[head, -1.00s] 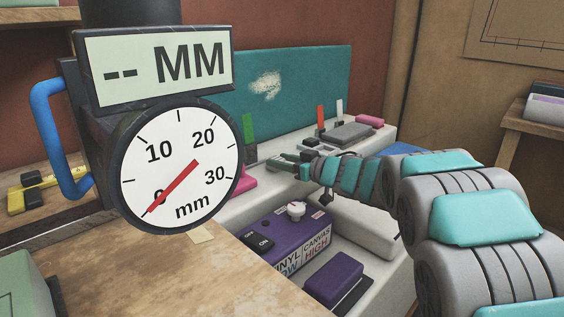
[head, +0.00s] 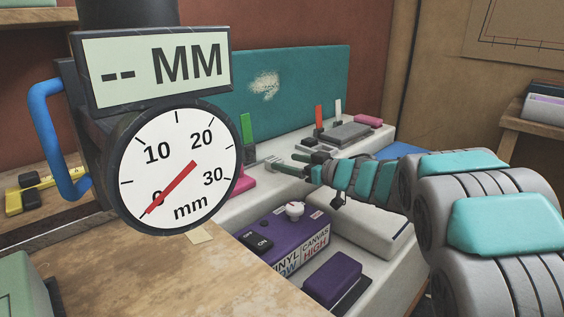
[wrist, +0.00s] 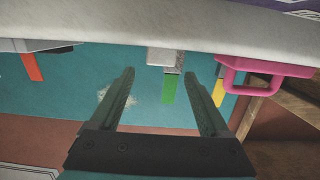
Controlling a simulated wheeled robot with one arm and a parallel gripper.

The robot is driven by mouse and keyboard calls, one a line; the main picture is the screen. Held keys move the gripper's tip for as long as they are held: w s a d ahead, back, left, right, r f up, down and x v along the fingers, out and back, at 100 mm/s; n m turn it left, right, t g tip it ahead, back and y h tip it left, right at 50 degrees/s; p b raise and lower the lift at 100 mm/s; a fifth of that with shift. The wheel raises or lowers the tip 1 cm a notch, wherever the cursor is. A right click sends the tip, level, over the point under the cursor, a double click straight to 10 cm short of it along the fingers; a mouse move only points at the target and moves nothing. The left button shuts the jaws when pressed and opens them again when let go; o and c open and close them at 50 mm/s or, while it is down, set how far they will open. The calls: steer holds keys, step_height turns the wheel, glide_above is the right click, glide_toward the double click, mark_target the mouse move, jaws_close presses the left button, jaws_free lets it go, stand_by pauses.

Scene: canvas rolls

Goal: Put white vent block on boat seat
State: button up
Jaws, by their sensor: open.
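My gripper (head: 274,163) reaches left over the pale bench and is open and empty. In the wrist view its two dark fingers (wrist: 160,75) stand apart. A small pale, speckled block (wrist: 165,58) with a green tab (wrist: 168,86) lies ahead between the fingertips, not gripped. The green tab also stands left of the gripper in the head view (head: 247,128). I cannot tell for sure whether this block is the white vent block. A teal panel (head: 300,85) with a worn pale patch rises behind the bench. A white padded slab (head: 365,222) lies below my arm; which part is the boat seat is unclear.
A pink handled piece (wrist: 262,68) and a yellow tab (wrist: 218,92) are beside the fingers. A purple control box (head: 285,235) and a purple block (head: 332,278) stand in front. A large dial gauge (head: 178,170) hides the left side. Red and white tabs stand farther right.

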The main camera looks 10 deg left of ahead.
steer(key=v, duration=0.8)
steer(key=shift+s+d, duration=0.1)
